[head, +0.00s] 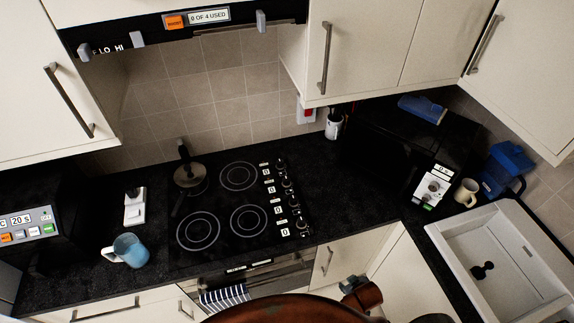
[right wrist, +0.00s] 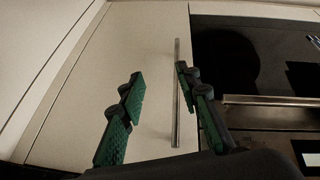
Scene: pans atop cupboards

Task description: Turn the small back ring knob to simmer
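A black hob (head: 222,202) is set in the dark worktop. A pan (head: 190,175) stands at its back left. Bare rings show at the back right (head: 238,176), front left (head: 198,230) and front right (head: 248,221). A column of dark knobs (head: 287,184) with small pale labels runs along the hob's right side. The labels are too small to read, so I cannot tell which knob serves the small back ring. My right gripper (right wrist: 159,78) is open in the right wrist view, in front of a cupboard door, its right finger overlapping the bar handle (right wrist: 177,120). My left gripper is out of view.
An oven with a striped towel (head: 224,298) is below the hob. A blue mug (head: 127,250) and a white switch box (head: 135,206) stand left of it. Worktop to the right (head: 350,190) is clear. A sink (head: 500,255) is at far right. Wall cupboards and a hood overhang.

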